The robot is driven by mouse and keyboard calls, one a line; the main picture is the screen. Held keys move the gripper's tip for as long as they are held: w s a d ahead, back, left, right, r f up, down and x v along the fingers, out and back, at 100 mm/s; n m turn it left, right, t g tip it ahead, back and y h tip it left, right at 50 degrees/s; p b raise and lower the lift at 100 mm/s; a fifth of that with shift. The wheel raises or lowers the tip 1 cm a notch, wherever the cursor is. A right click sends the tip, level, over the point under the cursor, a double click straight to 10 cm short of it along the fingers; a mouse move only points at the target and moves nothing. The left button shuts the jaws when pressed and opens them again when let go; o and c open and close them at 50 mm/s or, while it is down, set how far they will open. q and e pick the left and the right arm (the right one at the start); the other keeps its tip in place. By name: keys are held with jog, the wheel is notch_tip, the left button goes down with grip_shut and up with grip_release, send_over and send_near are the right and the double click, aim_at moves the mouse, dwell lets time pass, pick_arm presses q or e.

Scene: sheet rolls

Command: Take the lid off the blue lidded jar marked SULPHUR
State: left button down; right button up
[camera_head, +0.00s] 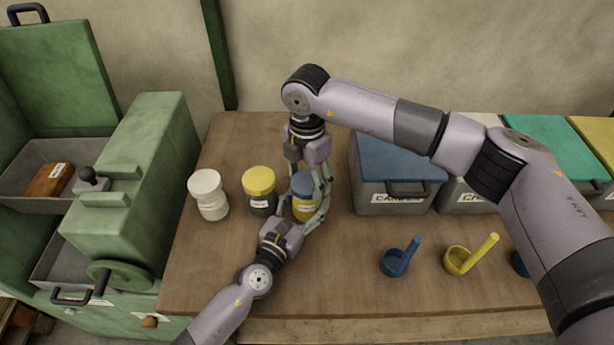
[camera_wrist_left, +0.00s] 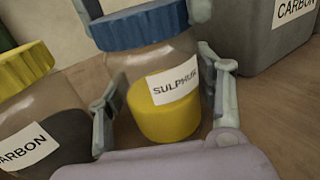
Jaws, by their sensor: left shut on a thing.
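The SULPHUR jar (camera_head: 305,210) is clear with yellow contents and stands upright on the table. It also shows in the left wrist view (camera_wrist_left: 170,115), label facing me. Its blue lid (camera_head: 303,184) sits on top, also seen in the left wrist view (camera_wrist_left: 148,27). My left gripper (camera_head: 304,205) is shut on the jar's body, one finger on each side. My right gripper (camera_head: 309,176) comes down from behind with its fingers on either side of the lid. I cannot tell whether they press on it.
A yellow-lidded CARBON jar (camera_head: 259,188) stands close at left, then a white jar (camera_head: 208,192). A grey box with a blue lid (camera_head: 398,160) stands at right. A green machine (camera_head: 130,200) is at far left.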

jog(key=c, duration=0.7)
jog(key=n, duration=0.9)
jog(key=shift+n, duration=0.3)
jog(key=n, duration=0.3)
jog(key=shift+n, duration=0.4)
jog(key=n, duration=1.4)
jog(key=shift+r, duration=0.1)
jog(key=n, duration=0.8)
jog(key=shift+n, duration=0.3)
